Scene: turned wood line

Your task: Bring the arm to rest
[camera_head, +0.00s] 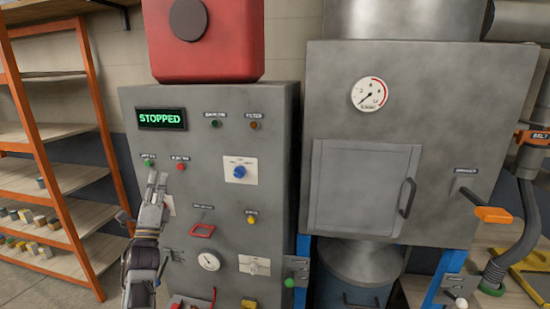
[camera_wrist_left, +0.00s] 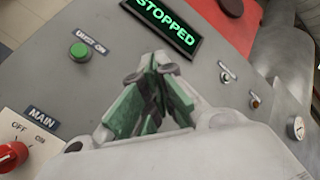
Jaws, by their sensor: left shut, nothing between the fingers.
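My left gripper (camera_head: 157,180) is raised in front of the grey control cabinet (camera_head: 268,115), its fingers pointing up. It is shut and empty. In the left wrist view its green-padded fingertips (camera_wrist_left: 158,68) meet below the lit display (camera_wrist_left: 165,25), which reads STOPPED. In the head view the gripper is just below and right of a green button (camera_head: 149,168) and left of a red button (camera_head: 180,167). Whether it touches the panel I cannot tell. My right gripper does not show.
A blue knob (camera_head: 239,172), a dial gauge (camera_head: 209,261) and other controls sit on the cabinet. A grey machine with a handled door (camera_head: 362,188) stands to the right. Orange-framed shelves (camera_head: 40,130) stand at left. A red-knobbed MAIN switch (camera_wrist_left: 12,156) shows in the wrist view.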

